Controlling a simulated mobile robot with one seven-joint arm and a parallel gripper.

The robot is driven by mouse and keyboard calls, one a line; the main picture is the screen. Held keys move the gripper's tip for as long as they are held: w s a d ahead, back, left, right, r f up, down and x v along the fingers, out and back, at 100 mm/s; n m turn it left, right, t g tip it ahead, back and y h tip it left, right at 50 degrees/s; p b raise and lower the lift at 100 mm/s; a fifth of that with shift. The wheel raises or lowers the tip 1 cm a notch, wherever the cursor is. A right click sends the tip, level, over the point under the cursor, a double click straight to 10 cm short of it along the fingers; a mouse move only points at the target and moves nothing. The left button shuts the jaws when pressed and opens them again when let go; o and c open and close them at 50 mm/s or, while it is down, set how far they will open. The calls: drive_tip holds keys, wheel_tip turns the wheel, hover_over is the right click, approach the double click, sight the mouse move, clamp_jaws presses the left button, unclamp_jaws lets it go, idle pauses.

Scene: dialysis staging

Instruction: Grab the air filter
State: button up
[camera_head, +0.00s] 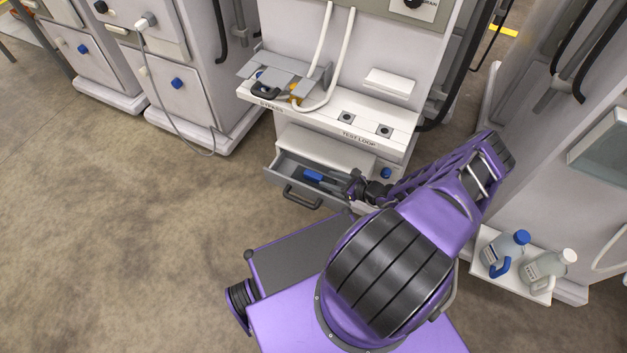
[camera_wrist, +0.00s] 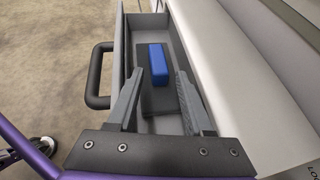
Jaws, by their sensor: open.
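An open drawer (camera_head: 283,172) sits low in the middle machine. In it lies a dark grey block with a bright blue block at its far end, which I take to be the air filter (camera_wrist: 156,92); in the head view its blue part (camera_head: 312,174) shows left of my gripper (camera_head: 335,181). In the wrist view my gripper (camera_wrist: 160,80) is open, with one grey finger on each side of the dark part. The blue part lies just beyond the fingertips. I cannot tell whether the fingers touch the filter.
The drawer's black handle (camera_wrist: 96,75) sticks out at the left. The drawer walls are close to both fingers. A shelf marked TEST LOOP (camera_head: 362,138) overhangs the drawer. Two jugs stand on a white ledge (camera_head: 483,262) at the right. The floor at the left is clear.

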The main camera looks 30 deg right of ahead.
sight(314, 175)
drive_tip(key=shift+r+b+x, duration=0.1)
drive_tip(key=shift+b+x, duration=0.15)
drive_tip(key=shift+x, duration=1.1)
drive_tip(key=shift+r+b+x, duration=0.15)
drive_tip(key=shift+b+x, duration=0.1)
drive_tip(key=shift+x, duration=1.1)
drive_tip(key=shift+a, duration=0.2)
clamp_jaws()
